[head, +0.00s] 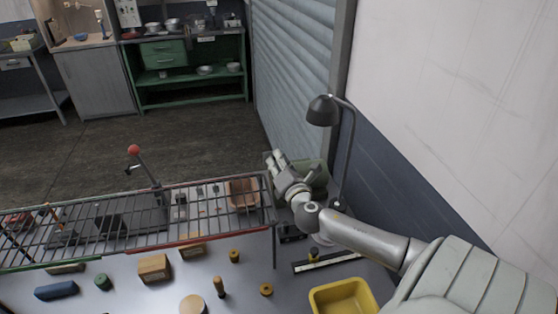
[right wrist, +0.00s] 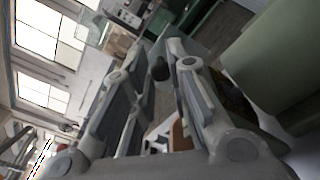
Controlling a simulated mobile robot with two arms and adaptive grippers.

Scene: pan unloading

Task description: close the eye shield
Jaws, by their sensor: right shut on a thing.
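My right gripper (head: 277,159) reaches in from the right, over the far right end of the wire rack. A green machine body (head: 317,176) stands just behind and right of it, and also fills the right side of the right wrist view (right wrist: 285,60). The eye shield (right wrist: 200,43) looks like a clear, faint panel at the fingertips. In the right wrist view the fingers of my right gripper (right wrist: 160,62) are closed around a small dark piece (right wrist: 160,70) at the shield. The shield's exact tilt is hard to tell. My left gripper is out of view.
A wire rack (head: 150,212) runs along the table's back. A black lamp (head: 322,110) stands close to the gripper's right. A yellow bin (head: 343,297), wooden blocks (head: 154,268) and several small parts lie on the table. A shutter and wall are behind.

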